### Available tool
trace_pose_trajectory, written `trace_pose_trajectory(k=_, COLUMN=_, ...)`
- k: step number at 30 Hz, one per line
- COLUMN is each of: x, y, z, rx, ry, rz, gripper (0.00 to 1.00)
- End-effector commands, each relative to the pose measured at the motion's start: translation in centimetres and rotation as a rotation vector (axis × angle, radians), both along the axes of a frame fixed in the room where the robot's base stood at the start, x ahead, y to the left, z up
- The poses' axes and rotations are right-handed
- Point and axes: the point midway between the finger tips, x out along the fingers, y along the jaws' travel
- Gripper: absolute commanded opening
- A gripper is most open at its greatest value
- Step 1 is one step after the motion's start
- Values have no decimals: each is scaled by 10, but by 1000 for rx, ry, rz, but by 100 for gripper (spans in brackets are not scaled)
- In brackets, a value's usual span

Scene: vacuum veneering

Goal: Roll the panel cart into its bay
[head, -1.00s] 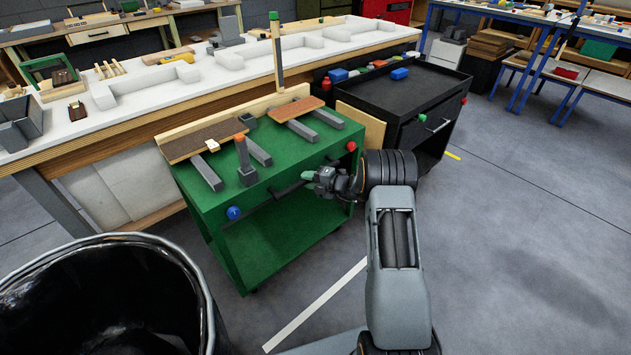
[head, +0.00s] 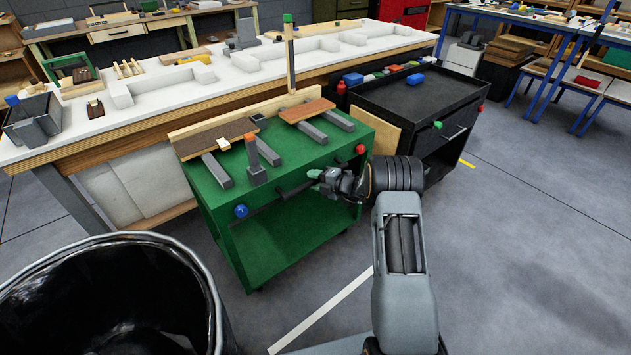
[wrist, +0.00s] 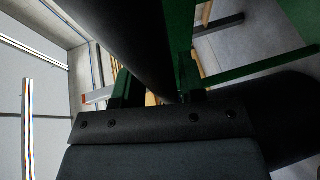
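The panel cart is most likely the green cart (head: 272,215), standing against the white-topped bench's front, with a lower shelf. Its top carries grey bars, a dark strip (head: 215,139), a reddish-brown panel (head: 307,110) and an upright post (head: 291,62). A dark handle bar (head: 284,194) runs along its near side, between a blue knob (head: 240,210) and a red knob (head: 360,149). My gripper (head: 317,175) is at this bar, right of its middle. In the wrist view a dark bar (wrist: 140,40) passes between its fingers (wrist: 155,88), which look shut on it. Finger contact is partly hidden.
A black cart (head: 420,97) stands close on the right. A black bin (head: 110,300) is at the near left. A white floor line (head: 325,308) runs in front of the green cart; a yellow mark (head: 467,163) lies right. Open floor (head: 530,250) is at right.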

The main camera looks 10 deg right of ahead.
Motion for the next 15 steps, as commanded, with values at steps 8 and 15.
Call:
trace_pose_trajectory(k=8, x=-1, y=-3, z=-2, rx=0, ry=3, rz=-3, gripper=48)
trace_pose_trajectory(k=15, x=-10, y=-13, z=2, rx=-1, ry=4, rz=-3, gripper=48)
